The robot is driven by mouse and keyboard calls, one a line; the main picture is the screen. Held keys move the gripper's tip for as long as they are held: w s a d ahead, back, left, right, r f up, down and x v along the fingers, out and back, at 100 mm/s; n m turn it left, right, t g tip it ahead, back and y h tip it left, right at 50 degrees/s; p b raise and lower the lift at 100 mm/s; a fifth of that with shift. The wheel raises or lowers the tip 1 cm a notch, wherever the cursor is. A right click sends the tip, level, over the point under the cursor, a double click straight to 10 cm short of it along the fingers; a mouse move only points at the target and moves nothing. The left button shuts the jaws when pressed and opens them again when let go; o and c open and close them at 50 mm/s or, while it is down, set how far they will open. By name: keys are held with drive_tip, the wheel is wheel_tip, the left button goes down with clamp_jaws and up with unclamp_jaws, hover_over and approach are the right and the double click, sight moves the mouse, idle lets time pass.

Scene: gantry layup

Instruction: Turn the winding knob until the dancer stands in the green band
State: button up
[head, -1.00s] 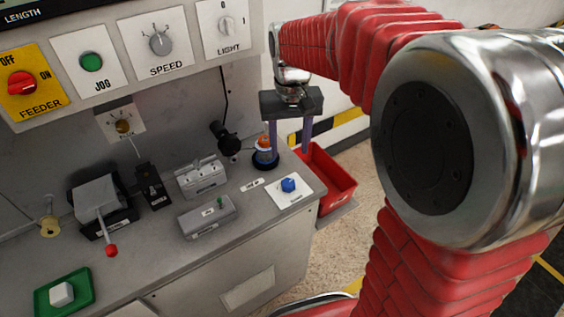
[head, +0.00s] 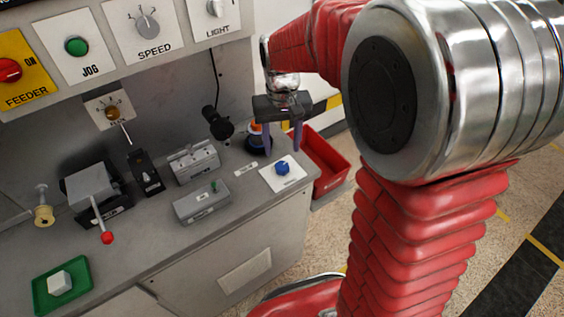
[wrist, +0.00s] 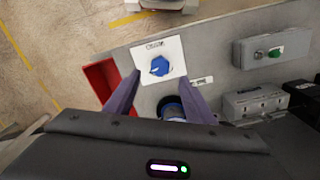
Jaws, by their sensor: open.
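A blue knob (head: 282,168) stands on a white plate (head: 295,177) at the right end of the grey bench. The plate's lettering is too small to read. The knob also shows in the wrist view (wrist: 159,67), between and a little beyond the fingertips. My gripper (head: 281,150) is open, its two purple fingers pointing down over the knob, with nothing between them. I cannot tell contact; the knob appears clear of both fingers. A small gauge plate with a brass-coloured centre (head: 113,111) is on the back panel. I cannot make out a dancer or a green band.
A dark blue cylinder with an orange top (head: 256,140) stands close behind my gripper. A red bin (head: 330,176) is beyond the bench's right edge. Grey switch boxes (head: 202,203), a red-tipped lever (head: 106,237) and a green tray (head: 78,297) are to the left.

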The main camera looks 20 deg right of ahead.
sight(282, 165)
wheel_tip(282, 165, down, 8)
idle(0.4)
drive_tip(key=c, duration=1.1)
drive_tip(key=shift+o, duration=0.2)
drive_tip(key=shift+m, duration=0.4)
drive_tip(key=m, duration=0.3)
drive_tip(key=shift+m, duration=2.1)
